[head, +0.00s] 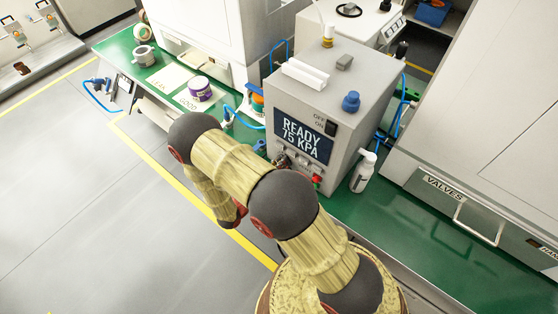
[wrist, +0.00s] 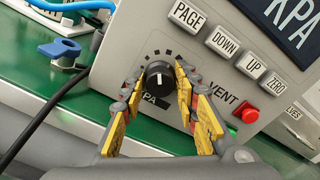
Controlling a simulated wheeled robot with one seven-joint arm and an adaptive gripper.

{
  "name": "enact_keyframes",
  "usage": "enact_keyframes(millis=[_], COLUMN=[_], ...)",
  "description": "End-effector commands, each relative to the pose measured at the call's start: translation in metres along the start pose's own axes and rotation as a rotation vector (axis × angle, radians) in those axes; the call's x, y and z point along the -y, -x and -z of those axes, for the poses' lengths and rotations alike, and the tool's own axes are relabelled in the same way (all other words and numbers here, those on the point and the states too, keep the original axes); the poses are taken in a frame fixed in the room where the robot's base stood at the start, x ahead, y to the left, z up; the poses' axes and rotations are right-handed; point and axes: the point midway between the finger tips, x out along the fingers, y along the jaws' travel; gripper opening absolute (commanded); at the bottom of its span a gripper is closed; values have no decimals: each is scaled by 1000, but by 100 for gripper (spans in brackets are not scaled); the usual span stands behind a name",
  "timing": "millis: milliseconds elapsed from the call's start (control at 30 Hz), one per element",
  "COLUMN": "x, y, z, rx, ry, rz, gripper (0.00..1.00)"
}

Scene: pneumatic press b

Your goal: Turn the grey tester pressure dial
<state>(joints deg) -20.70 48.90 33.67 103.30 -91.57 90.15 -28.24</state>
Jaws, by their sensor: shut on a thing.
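The grey tester (head: 348,78) stands on the green bench, its screen (head: 303,137) reading "READY 75 KPA". In the wrist view its pressure dial (wrist: 160,74) is a round dark knob with a short white mark, with black scale marks around it and "KPA" lettering partly hidden below. My gripper (wrist: 159,82) has its yellow-padded fingers on either side of the dial, shut on it. In the head view my arm covers the area in front of the panel, so the dial and fingers are not clearly visible there.
A red button (wrist: 246,112) and the grey ZERO button (wrist: 272,82) lie right of the dial. A white bottle (head: 363,172) stands right of the tester. Open floor (head: 90,220) is at left.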

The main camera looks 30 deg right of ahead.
Motion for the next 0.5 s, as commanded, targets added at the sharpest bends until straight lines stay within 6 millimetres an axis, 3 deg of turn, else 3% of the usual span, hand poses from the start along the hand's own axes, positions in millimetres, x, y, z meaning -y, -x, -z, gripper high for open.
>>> enact_keyframes(millis=[500], x=[0], y=[0], z=[-1], rx=[1], ry=[186], rz=[-1], gripper=[5])
